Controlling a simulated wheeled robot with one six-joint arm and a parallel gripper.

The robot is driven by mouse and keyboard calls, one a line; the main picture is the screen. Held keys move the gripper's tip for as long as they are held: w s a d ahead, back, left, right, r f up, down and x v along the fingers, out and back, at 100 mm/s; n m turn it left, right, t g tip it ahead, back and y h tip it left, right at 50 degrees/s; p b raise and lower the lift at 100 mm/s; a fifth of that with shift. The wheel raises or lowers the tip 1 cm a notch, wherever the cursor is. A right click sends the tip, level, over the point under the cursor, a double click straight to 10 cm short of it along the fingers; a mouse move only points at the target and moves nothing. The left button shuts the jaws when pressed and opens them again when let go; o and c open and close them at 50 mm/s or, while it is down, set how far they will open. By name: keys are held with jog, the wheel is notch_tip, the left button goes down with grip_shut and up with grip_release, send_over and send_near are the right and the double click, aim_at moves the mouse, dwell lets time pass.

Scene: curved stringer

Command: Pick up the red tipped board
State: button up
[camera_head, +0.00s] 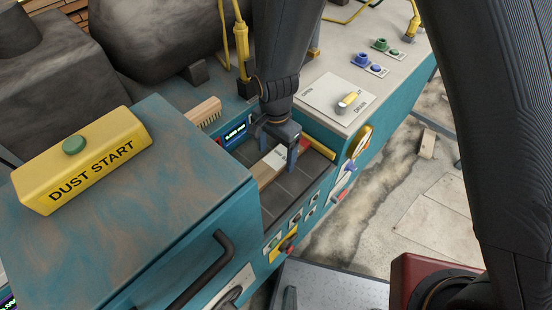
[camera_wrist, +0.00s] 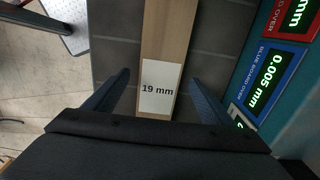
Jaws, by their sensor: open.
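A light wooden board (camera_wrist: 165,35) with a white label reading "19 mm" (camera_wrist: 158,88) lies on dark grey tiles in the wrist view. In the head view the same board (camera_head: 266,174) lies in the recess of the teal bench, partly hidden by my gripper. My gripper (camera_head: 276,146) is over it. In the wrist view my gripper (camera_wrist: 157,80) is open, with one finger on each side of the board and a visible gap to both. I see no red tip on the board in the wrist view; a small red patch (camera_head: 304,142) shows beside a finger in the head view.
Displays marked "RED BOARD OVER" (camera_wrist: 297,17) and "BLUE BOARD OVER" (camera_wrist: 265,72) stand beside the tiles. A yellow "DUST START" box (camera_head: 85,160) sits on the teal cabinet at left. A wooden brush (camera_head: 204,112) lies behind the recess. A switch panel (camera_head: 338,98) is at right.

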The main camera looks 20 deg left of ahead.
jog(key=shift+f, duration=0.55)
jog(key=shift+c, duration=0.6)
jog(key=c, duration=1.2)
jog(key=shift+r, duration=0.1)
